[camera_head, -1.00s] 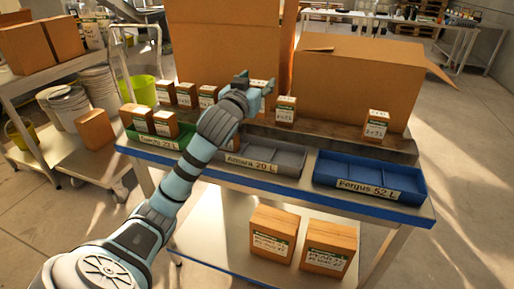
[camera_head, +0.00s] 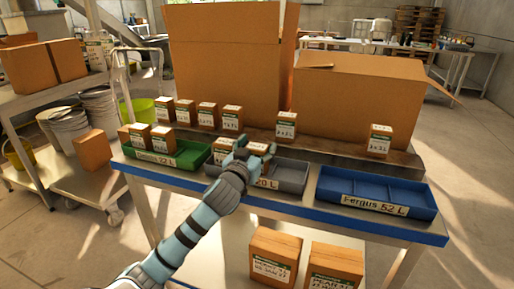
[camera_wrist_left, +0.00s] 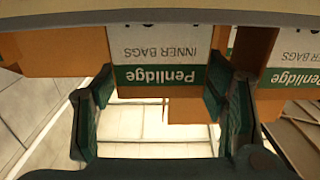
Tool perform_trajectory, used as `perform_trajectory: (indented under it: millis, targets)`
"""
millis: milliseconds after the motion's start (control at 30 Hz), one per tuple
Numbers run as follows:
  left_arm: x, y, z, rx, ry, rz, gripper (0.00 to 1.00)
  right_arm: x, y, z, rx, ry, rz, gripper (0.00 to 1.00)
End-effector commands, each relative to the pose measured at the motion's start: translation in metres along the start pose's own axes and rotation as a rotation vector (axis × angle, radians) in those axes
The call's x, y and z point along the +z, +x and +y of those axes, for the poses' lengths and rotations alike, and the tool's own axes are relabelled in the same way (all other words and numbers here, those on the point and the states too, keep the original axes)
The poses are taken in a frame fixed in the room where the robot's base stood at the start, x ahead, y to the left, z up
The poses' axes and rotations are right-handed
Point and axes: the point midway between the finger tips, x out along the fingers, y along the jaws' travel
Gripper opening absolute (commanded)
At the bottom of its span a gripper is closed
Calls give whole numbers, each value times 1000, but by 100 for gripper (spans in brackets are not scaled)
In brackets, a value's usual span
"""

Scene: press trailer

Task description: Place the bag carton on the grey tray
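My left gripper (camera_head: 256,149) is over the grey tray (camera_head: 291,176) in the head view, with a bag carton (camera_head: 257,148) between its fingers. In the left wrist view the fingers (camera_wrist_left: 162,90) flank the carton (camera_wrist_left: 160,45), which shows an upside-down green and white "Penlidge INNER BAGS" label. They appear to press on both its sides. The carton is at the tray; whether its base touches the tray floor is hidden. Another carton (camera_head: 222,150) stands beside it at the tray's left end and shows at the right of the wrist view (camera_wrist_left: 290,50). My right gripper is out of view.
A green tray (camera_head: 188,158) with several cartons is left of the grey tray, and an empty blue tray (camera_head: 375,190) is right. More small cartons (camera_head: 207,116) stand along the back ledge, before large open boxes (camera_head: 225,60). Two cartons (camera_head: 274,257) are on the lower shelf.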

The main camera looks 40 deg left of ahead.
Motion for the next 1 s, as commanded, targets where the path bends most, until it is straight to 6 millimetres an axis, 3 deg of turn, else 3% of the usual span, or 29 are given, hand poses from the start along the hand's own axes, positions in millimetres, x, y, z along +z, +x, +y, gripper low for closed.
perform_trajectory:
  millis: [300,433,567,800,1000]
  targets:
    - [-2,0,0,0,0,1,71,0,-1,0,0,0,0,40]
    - [-1,-11,0,0,4,0,71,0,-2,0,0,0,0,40]
    - [-2,-36,0,3,4,0,71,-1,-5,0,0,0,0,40]
    - [-2,-97,1,4,5,-1,71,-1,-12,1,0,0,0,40]
    - [-2,-120,0,1,0,0,71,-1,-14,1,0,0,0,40]
